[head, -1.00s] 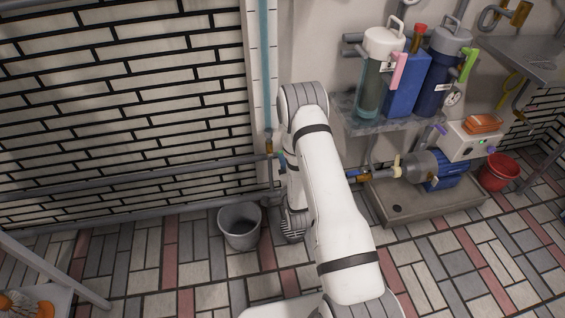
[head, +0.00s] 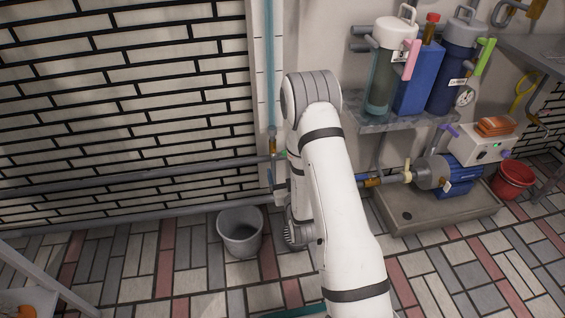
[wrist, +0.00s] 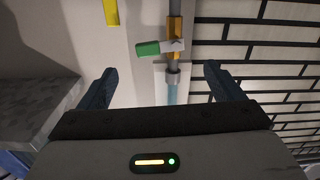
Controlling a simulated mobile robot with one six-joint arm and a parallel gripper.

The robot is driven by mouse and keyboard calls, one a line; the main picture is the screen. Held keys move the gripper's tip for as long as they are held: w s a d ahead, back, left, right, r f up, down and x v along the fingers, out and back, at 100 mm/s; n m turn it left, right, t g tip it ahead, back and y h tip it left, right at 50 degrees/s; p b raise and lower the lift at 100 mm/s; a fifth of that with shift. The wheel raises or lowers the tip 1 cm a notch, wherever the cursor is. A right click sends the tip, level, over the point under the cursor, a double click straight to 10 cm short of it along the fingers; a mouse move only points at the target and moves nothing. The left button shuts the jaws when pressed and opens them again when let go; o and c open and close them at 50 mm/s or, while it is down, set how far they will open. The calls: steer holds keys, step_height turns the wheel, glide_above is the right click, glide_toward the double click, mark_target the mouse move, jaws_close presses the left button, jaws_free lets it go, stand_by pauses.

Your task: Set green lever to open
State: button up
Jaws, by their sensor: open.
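The green lever (wrist: 148,48) shows in the wrist view, sticking out sideways to the left from a brass valve (wrist: 175,48) on a vertical pipe. In the head view only a small green bit of it (head: 282,156) shows beside the brass valve (head: 272,145), partly behind my arm. My gripper (wrist: 160,68) is open and empty, its two dark fingers on either side of the picture. The lever lies ahead, between the fingertips in the picture and apart from them. My gripper is hidden behind the arm in the head view.
A lime-green handle (head: 484,56) and a pink handle (head: 411,60) are on filter housings above a grey shelf (head: 400,122). Horizontal pipes (head: 140,177) run along the brick wall. A grey bucket (head: 240,232) stands on the floor. A yellow piece (wrist: 111,12) shows in the wrist view.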

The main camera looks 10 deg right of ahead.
mark_target(282, 154)
steer(key=shift+n, duration=0.4)
steer(key=w+b, duration=0.2)
steer(key=w, duration=0.5)
steer(key=shift+w, duration=0.35)
steer(key=c, duration=1)
